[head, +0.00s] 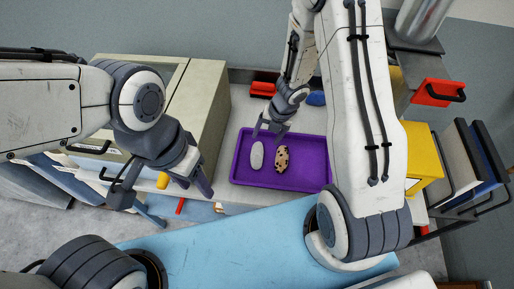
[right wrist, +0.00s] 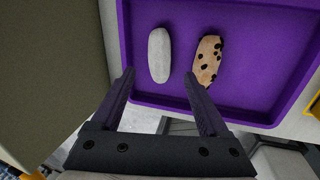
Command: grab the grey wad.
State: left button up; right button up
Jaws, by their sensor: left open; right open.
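The grey wad (head: 257,155) is a pale, smooth oval lying in a purple tray (head: 305,183). A tan wad with dark spots (head: 282,159) lies to its right, a small gap apart. My right gripper (head: 268,137) is open above the back-left part of the tray, near the grey wad. In the right wrist view the grey wad (right wrist: 159,55) lies just beyond the fingertips (right wrist: 160,74), roughly centred between them, with nothing held. The spotted wad (right wrist: 207,61) is just beyond the right finger. My left gripper (head: 170,195) is open and empty, left of the tray.
The tray's raised rim surrounds both wads. A large beige box-like machine (head: 205,105) stands left of the tray. A red item (head: 262,89) and a blue item (head: 316,99) lie behind it. A yellow box (head: 424,155) is at the right. A light blue surface (head: 225,250) is in front.

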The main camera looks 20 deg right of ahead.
jog(key=b, duration=0.3)
send_over(259, 152)
jog(key=d, duration=0.1)
jog(key=shift+n, duration=0.3)
jog(key=f, duration=0.5)
jog(key=shift+s+d, duration=0.2)
jog(key=shift+s, duration=0.15)
jog(key=shift+b+x, duration=0.7)
jog(key=shift+x, duration=2.15)
jog(key=shift+a, duration=0.15)
jog(key=c, duration=1.1)
